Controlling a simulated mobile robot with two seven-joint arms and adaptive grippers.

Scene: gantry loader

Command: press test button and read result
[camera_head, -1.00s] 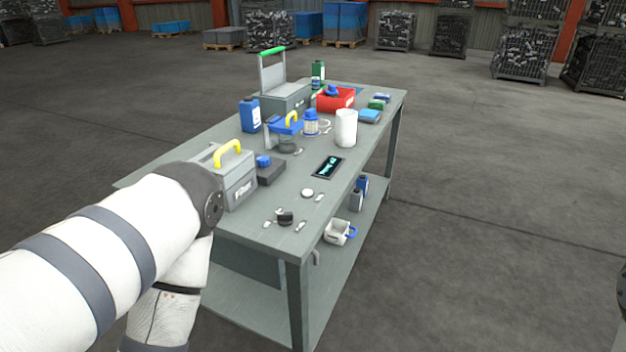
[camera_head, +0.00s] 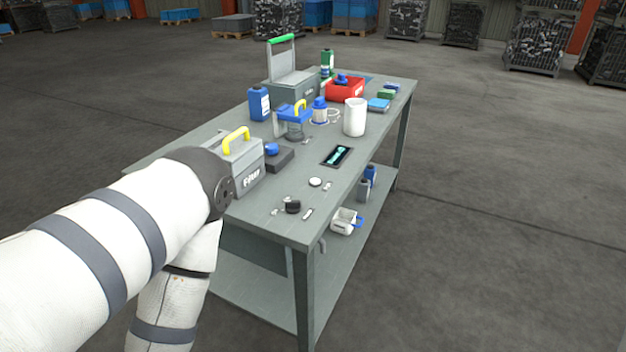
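A grey box (camera_head: 243,165) with a yellow handle and a label I cannot read surely stands at the near left of the workbench. Beside it lies a dark box (camera_head: 279,158) with a blue round top, which looks like a button. A dark panel with a lit cyan display (camera_head: 338,156) lies on the bench to the right; its text is too small to read. My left arm comes in from the left and bends down in front of the bench's left end. My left gripper is out of view, and so is my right gripper.
The grey workbench (camera_head: 262,224) holds small parts near its front corner, a white cylinder (camera_head: 354,117), a red bin (camera_head: 345,91), a blue bottle (camera_head: 259,104) and a toolbox (camera_head: 294,87). The floor right of the bench is clear.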

